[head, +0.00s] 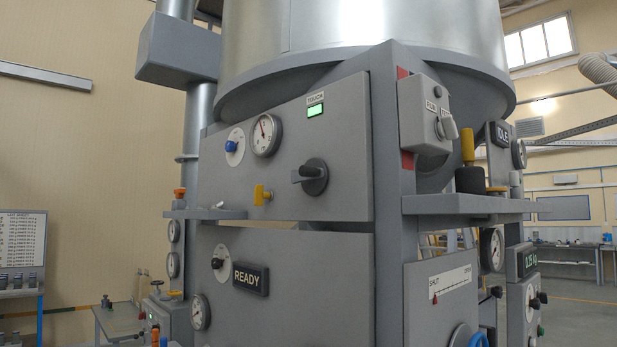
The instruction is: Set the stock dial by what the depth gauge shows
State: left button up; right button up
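Several gauges and dials show on the grey silo machine; I cannot read which one is the depth gauge or the stock dial. On the upper front panel (340,130), a round white gauge (266,134) has a dark needle pointing up and slightly left. Left of it, a blue knob (232,146) sits on a round white dial plate. On the lower panel (300,250), a black knob (216,263) sits on another white plate, with a second gauge (200,311) below left. More gauges show at right, one (491,249) beside the post. Neither gripper is in view.
The upper panel also has a lit green lamp (315,111), a black rotary handle (311,176) and a yellow valve (262,194). A READY display (251,278) is below. A ledge (462,204) juts out at right. A switch box (426,112) and blue handwheel (468,337) are there too.

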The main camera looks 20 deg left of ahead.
aim_at(230, 145)
jog(key=k+u, duration=0.1)
jog(key=u, duration=1.15)
